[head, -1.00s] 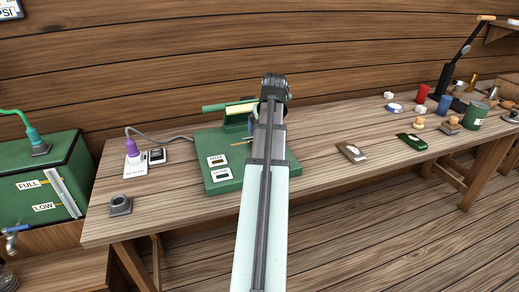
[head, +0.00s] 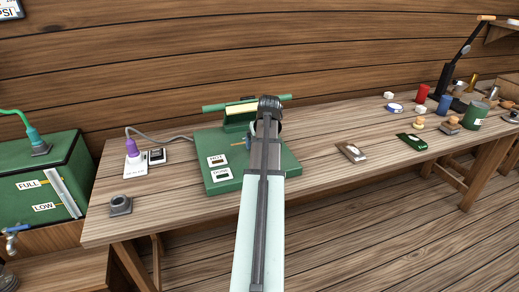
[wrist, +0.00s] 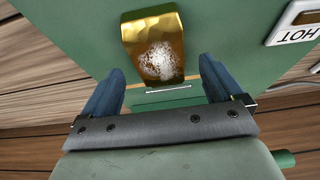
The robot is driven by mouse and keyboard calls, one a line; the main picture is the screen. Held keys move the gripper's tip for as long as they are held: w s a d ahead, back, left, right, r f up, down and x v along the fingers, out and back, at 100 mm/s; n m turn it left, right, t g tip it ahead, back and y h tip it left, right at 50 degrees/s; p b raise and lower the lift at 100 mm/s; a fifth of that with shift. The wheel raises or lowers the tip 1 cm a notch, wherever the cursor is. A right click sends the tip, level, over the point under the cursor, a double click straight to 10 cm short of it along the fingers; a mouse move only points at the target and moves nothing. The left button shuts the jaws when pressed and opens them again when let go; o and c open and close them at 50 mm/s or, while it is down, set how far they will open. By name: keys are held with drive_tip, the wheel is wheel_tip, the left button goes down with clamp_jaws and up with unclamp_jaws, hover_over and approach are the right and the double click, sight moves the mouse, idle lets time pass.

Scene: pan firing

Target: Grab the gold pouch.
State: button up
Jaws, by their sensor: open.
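The gold pouch (wrist: 155,45) shows in the wrist view, at the top centre against a green surface. It is shiny gold with a white, speckled patch on its front. My gripper (wrist: 161,72) is open, with its two blue fingers apart, one toward each side of the pouch's lower end. I cannot tell whether the fingertips touch it. In the head view my arm covers the pouch, and most of the gripper is hidden.
The green press-like device (head: 222,184) with HOT and DONE labels stands under my arm. Its long green bar (head: 215,107) is behind. A power strip (head: 135,167) and a grey block (head: 120,205) lie left. Small goods, including a green packet (head: 412,141), lie right.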

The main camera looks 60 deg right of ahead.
drive_tip(key=shift+x, duration=1.25)
drive_tip(key=shift+c, duration=0.3)
drive_tip(key=c, duration=1.1)
